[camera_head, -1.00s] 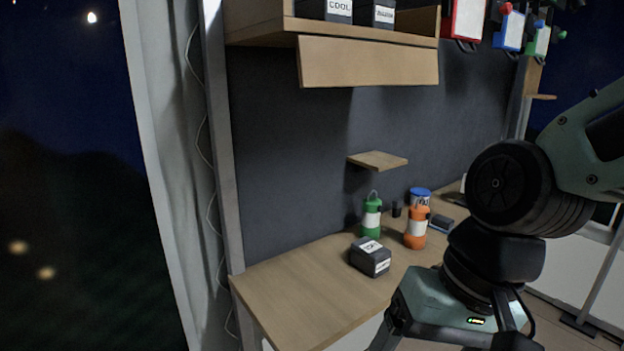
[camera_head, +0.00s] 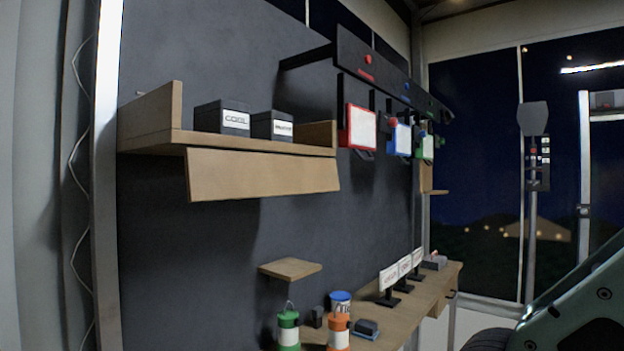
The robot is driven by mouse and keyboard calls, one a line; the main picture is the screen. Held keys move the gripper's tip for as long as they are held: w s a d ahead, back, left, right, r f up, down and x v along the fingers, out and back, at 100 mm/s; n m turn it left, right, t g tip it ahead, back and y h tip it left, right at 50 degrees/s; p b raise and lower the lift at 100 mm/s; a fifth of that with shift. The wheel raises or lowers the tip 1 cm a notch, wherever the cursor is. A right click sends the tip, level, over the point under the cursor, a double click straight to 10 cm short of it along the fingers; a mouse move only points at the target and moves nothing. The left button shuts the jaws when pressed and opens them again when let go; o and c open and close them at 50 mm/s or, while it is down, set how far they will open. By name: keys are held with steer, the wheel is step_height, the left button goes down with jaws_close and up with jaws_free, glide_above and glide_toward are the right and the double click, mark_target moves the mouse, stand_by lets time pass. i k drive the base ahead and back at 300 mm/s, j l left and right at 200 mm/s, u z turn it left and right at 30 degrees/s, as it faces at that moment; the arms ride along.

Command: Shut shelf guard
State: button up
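The shelf guard (camera_head: 262,176) is a long light-wood panel. It hangs down, slightly tilted, along the front edge of the wooden wall shelf (camera_head: 160,142), so the shelf front is open. Two dark boxes stand on the shelf: one labelled COOL (camera_head: 222,118) and a smaller labelled one (camera_head: 273,126) to its right. Part of my arm shows at the lower right, well apart from the guard. My gripper is outside the picture.
Below the shelf, a small wooden ledge (camera_head: 290,268) juts from the dark wall. The workbench (camera_head: 410,313) holds a green lantern (camera_head: 289,330), an orange one (camera_head: 338,333), a blue-lidded tub (camera_head: 341,302) and label stands. Red, blue and green framed panels hang right of the shelf.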

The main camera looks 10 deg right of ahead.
mark_target(212, 174)
steer(key=i+j+z, duration=0.1)
steer(key=j+z, duration=0.75)
steer(key=j, duration=0.9)
steer(key=j+z, duration=0.15)
steer(key=j, duration=0.85)
steer(key=k, duration=0.05)
